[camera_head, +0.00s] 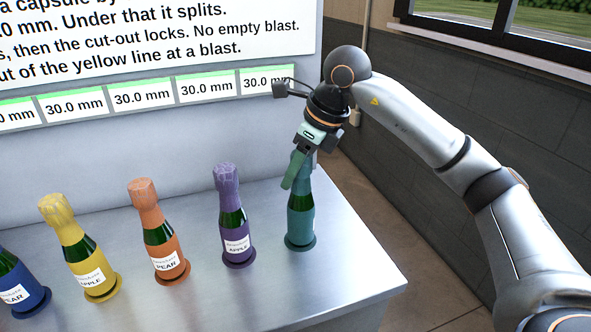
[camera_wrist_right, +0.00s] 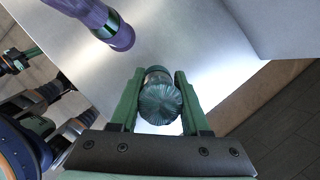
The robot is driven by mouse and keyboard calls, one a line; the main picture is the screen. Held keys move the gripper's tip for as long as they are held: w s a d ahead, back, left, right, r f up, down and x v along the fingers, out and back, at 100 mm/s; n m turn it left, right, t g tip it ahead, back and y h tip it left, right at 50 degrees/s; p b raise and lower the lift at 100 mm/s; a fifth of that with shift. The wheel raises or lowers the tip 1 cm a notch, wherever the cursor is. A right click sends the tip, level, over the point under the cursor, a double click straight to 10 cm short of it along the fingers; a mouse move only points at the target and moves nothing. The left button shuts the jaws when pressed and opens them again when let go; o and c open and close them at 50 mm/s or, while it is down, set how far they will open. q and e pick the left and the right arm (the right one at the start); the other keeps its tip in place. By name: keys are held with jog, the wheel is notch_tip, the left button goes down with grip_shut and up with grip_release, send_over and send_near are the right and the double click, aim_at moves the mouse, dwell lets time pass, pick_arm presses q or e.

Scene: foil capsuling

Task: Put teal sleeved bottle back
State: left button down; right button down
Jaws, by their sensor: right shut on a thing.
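The teal sleeved bottle (camera_head: 301,216) stands upright at the right end of the row, its base at a dark teal round rest (camera_head: 300,243) on the metal table. My right gripper (camera_head: 299,172) reaches down from above and is shut on the bottle's neck. In the right wrist view the bottle's teal foil top (camera_wrist_right: 160,101) sits between the two green fingers (camera_wrist_right: 159,100). I cannot tell whether the base is fully seated on the rest. My left gripper is not in the head view.
A purple bottle (camera_head: 234,222) stands just left of the teal one. Orange (camera_head: 163,235), yellow (camera_head: 82,255) and blue (camera_head: 18,285) bottles continue the row leftward. The metal table (camera_head: 345,270) is clear to the right up to its edge. A panel with 30.0 mm readouts (camera_head: 143,98) stands behind.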

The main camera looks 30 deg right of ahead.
jog(key=shift+c, duration=1.9)
grip_release()
jog(key=shift+f, duration=0.1)
jog(key=v, duration=1.2)
jog(key=shift+p, duration=0.3)
